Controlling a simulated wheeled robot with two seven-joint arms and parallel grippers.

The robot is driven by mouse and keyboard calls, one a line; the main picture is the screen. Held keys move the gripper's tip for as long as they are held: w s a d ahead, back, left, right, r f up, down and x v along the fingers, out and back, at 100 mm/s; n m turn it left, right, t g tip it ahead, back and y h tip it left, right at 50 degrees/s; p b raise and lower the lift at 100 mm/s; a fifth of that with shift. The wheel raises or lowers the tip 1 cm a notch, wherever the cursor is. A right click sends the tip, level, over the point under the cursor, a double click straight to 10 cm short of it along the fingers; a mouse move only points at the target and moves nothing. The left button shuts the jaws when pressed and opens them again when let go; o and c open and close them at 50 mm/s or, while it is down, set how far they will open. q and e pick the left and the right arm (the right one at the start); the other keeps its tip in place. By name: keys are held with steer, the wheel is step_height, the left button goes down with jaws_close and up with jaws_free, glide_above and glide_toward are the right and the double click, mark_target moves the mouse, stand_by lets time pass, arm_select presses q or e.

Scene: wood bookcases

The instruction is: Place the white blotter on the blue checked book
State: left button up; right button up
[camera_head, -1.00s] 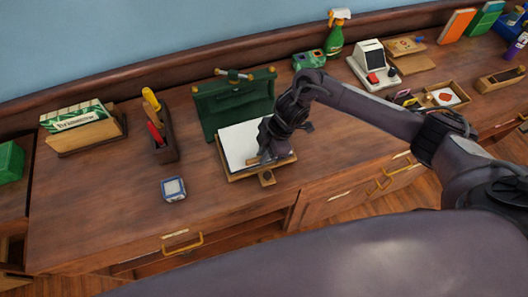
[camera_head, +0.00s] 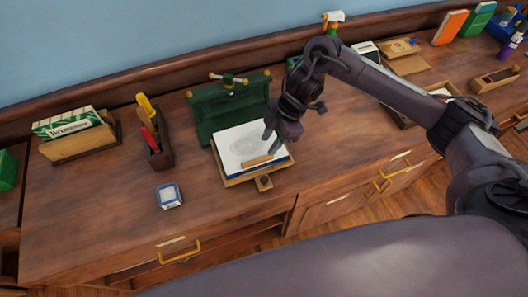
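A white sheet (camera_head: 235,137), which looks like the blotter, lies flat on a wooden stand (camera_head: 227,180) on the desk. A thin blue edge shows along its front, perhaps the book beneath; no check pattern can be made out. A short wooden bar (camera_head: 258,161) lies across the sheet's front part. My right gripper (camera_head: 275,137) is above the sheet's right side, apart from the bar. Its fingers look spread and empty. My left gripper is out of view.
A green box (camera_head: 205,112) stands directly behind the stand. A small blue-and-white block (camera_head: 168,196) lies front left. A dark holder (camera_head: 160,153) with tools and a card rack (camera_head: 70,150) stand farther left. The left front desk top is clear.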

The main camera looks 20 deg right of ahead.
steer(key=v, duration=0.4)
steer(key=shift+f, duration=0.1)
stand_by(0.3)
